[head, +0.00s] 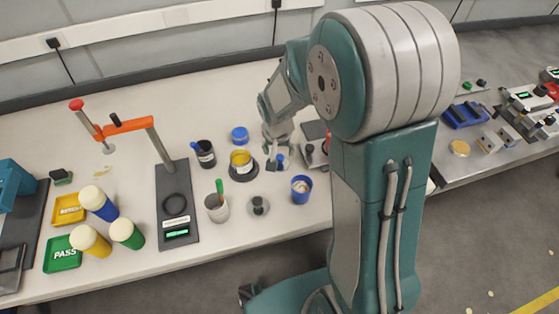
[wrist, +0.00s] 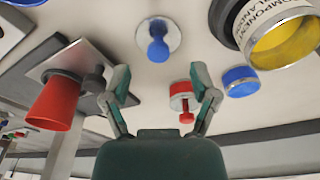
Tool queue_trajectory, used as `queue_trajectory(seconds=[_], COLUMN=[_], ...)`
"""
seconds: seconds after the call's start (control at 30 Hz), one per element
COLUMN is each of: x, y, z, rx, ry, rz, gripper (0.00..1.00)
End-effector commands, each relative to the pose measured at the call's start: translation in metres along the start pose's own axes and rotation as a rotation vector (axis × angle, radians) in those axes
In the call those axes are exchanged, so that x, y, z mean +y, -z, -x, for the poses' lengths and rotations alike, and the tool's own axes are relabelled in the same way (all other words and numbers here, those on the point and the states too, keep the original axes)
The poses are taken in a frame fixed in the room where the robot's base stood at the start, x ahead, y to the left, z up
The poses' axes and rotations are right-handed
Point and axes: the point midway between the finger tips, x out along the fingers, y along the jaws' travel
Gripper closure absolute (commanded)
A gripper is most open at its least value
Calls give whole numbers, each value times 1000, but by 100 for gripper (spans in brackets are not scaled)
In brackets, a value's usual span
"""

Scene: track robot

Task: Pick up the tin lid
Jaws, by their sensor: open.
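My gripper (wrist: 160,82) is open, with nothing between its fingers in the wrist view. In the head view my gripper (head: 279,150) is over the bench, right of the open yellow-lined tin (head: 241,160). This tin also shows at the upper right of the wrist view (wrist: 285,38). A pale round disc with a blue knob (wrist: 157,40) lies beyond the fingertips. A blue round lid-like piece (wrist: 240,80) lies right of my fingers; it also shows behind the tin in the head view (head: 239,134). I cannot tell for certain which piece is the tin lid.
A red cone (wrist: 55,102) and a red-topped piece (wrist: 182,97) stand near the fingers. A dark jar (head: 205,155), a grey pot (head: 216,208), a knobbed disc (head: 258,205) and a blue pot (head: 301,190) stand nearby. An orange-armed stand (head: 176,205) is farther left.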

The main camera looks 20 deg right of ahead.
Motion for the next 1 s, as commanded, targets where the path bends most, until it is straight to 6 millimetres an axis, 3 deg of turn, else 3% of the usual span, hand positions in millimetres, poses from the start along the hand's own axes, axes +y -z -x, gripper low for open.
queue_trajectory(seconds=[0.3, 0.6, 0.67, 0.77, 0.8, 1.0], x=[1, 1, 1, 1, 1, 1], y=[7, 7, 7, 7, 7, 7], z=[-43, -48, -48, -48, -48, -48], rx=[-2, 2, 2, 2, 2, 1], ry=[-1, 1, 1, 1, 1, 1], rz=[-1, 0, 0, 0, 0, 0], gripper=[23, 23, 46, 90, 97, 98])
